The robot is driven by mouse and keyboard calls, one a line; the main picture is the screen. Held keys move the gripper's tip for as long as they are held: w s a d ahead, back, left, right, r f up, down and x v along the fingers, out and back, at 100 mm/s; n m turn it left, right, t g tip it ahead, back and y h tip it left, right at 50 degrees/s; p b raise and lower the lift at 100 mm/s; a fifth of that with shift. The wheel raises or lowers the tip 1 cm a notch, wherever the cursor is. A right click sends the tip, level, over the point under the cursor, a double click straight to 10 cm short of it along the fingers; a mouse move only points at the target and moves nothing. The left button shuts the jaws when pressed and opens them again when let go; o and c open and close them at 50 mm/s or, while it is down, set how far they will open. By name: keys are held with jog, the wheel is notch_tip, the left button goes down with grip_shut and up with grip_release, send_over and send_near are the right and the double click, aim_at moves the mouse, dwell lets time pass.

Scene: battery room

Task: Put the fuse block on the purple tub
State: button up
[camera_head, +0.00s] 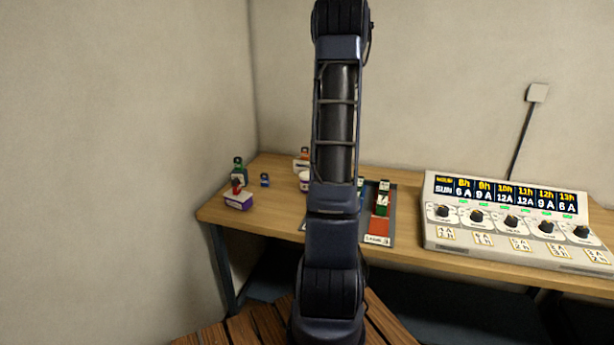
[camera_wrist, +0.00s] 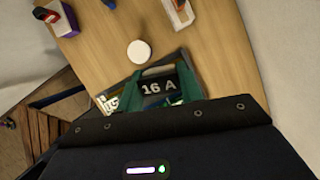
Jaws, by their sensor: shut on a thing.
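A dark block marked "16 A" (camera_wrist: 158,87), which looks like the fuse block, sits between the teal fingers of my gripper (camera_wrist: 158,92) in the wrist view. My gripper is shut on it, above the table. In the head view my own arm hides the gripper and the block. The purple tub (camera_head: 239,203), purple and white, stands near the left end of the table with a red piece on its top. A purple thing that looks like the same tub (camera_wrist: 62,22) shows at the top left of the wrist view, apart from my gripper.
A wooden table (camera_head: 400,249) carries a grey tray (camera_head: 389,224) with coloured blocks. A white round thing (camera_wrist: 139,51) lies just beyond my gripper. A small blue piece (camera_head: 265,180) and a green-topped piece (camera_head: 238,171) stand near the tub. A control panel (camera_head: 513,223) stands right.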

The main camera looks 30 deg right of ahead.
jog(key=a+r+n, duration=0.1)
jog(key=a+n, duration=0.2)
jog(key=a, duration=0.6)
jog(key=y, duration=0.1)
send_over(302, 174)
jog(key=s+d, duration=0.1)
jog(key=d, duration=0.1)
jog(key=shift+g, duration=0.3)
notch_tip(302, 174, down, 20)
jog(key=shift+s+a+r, duration=0.1)
jog(key=shift+s+r, duration=0.05)
jog(key=shift+r, duration=0.1)
jog(key=shift+f, duration=0.1)
jog(key=o, duration=1)
